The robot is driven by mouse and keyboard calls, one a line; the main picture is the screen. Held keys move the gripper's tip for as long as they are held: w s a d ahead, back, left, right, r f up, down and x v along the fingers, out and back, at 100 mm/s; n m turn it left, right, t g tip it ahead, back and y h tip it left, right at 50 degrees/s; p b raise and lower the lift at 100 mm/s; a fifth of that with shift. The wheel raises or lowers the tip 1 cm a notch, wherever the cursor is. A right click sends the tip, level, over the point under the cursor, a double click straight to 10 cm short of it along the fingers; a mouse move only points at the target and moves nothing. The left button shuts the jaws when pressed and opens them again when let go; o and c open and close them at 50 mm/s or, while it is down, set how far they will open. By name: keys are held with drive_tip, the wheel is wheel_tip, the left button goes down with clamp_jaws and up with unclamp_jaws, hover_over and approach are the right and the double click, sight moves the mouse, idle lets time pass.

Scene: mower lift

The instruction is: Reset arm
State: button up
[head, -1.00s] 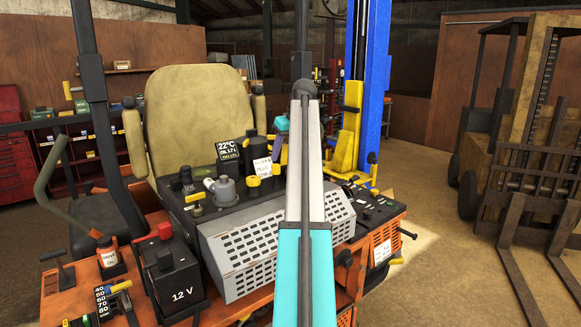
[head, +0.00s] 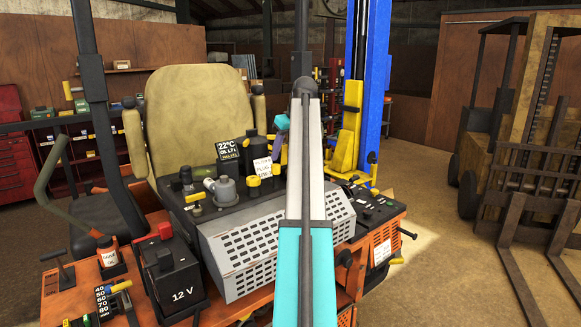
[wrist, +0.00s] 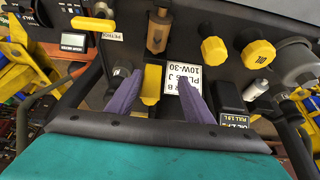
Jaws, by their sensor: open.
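My arm rises through the middle of the head view, with its teal and white links in front of the mower. My gripper (head: 277,148) shows partly beside the arm, above the mower's dark panel. In the wrist view, its two purple fingers (wrist: 156,88) are spread apart and nothing is held. Between and beyond them are a yellow part (wrist: 151,84) and a white label (wrist: 185,80) reading 10W-30. I cannot tell how far they are from the fingertips. The mower's seat (head: 197,110) stands behind the panel.
A 12 V battery (head: 180,285) sits front left on the orange deck. A blue lift post (head: 374,80) stands behind on the right. A forklift (head: 530,130) is at far right, with open floor between.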

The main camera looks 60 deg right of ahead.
drive_tip(key=shift+s+a+r, duration=0.5)
drive_tip(key=shift+s+a, duration=0.1)
drive_tip(key=shift+a, duration=0.25)
idle(0.5)
drive_tip(key=shift+o, duration=1)
drive_tip(key=shift+s+a+r, duration=0.2)
drive_tip(key=shift+s+a, duration=0.05)
drive_tip(key=shift+a, duration=0.1)
drive_tip(key=shift+a+r, duration=0.1)
drive_tip(key=shift+c, duration=1)
drive_tip(key=shift+s+a+r, duration=0.1)
drive_tip(key=shift+s+a, duration=0.1)
drive_tip(key=shift+s, duration=0.1)
